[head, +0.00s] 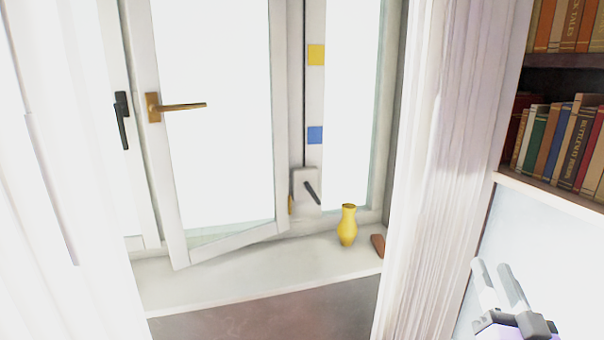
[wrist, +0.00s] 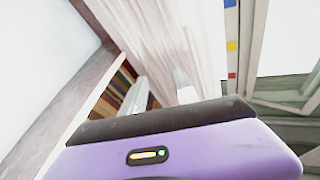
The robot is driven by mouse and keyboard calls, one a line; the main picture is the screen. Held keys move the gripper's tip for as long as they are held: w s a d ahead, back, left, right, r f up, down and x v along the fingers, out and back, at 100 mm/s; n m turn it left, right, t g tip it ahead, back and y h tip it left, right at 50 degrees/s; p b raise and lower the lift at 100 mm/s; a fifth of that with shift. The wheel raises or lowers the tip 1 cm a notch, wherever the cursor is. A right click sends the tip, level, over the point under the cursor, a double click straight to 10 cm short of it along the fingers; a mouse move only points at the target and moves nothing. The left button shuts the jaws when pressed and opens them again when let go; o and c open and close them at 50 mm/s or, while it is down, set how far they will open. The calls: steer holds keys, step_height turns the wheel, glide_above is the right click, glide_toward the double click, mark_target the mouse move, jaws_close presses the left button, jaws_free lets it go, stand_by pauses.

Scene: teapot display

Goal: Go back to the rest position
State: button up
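My gripper (head: 491,266) is at the lower right of the head view, in front of the pale wall below the bookshelf. Its two light fingers stand apart with nothing between them. In the wrist view the same fingers (wrist: 162,82) point away from the purple gripper body, with a clear gap and the curtain behind them. My gripper touches nothing that I can see. Most of my arm is out of view.
A white window sash (head: 279,120) with a brass handle (head: 180,106) stands ajar. A yellow vase (head: 347,226) and a small brown object (head: 378,245) are on the sill (head: 220,279). A pale curtain (head: 440,150) hangs between window and bookshelf (head: 550,190).

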steer(key=s+a+f+n+g+y, duration=0.1)
steer(key=s+a+f, duration=0.3)
steer(key=s, duration=0.9)
steer(key=s+a+f+n+g+y, duration=0.1)
steer(key=s+a+f+n+g, duration=0.1)
steer(key=s+f, duration=0.6)
steer(key=s+a+f+n+g+y, duration=0.1)
steer(key=s+a+f+g, duration=0.2)
steer(key=s, duration=1.6)
steer(key=a+f, duration=0.3)
steer(key=a, duration=0.1)
steer(key=shift+s, duration=0.3)
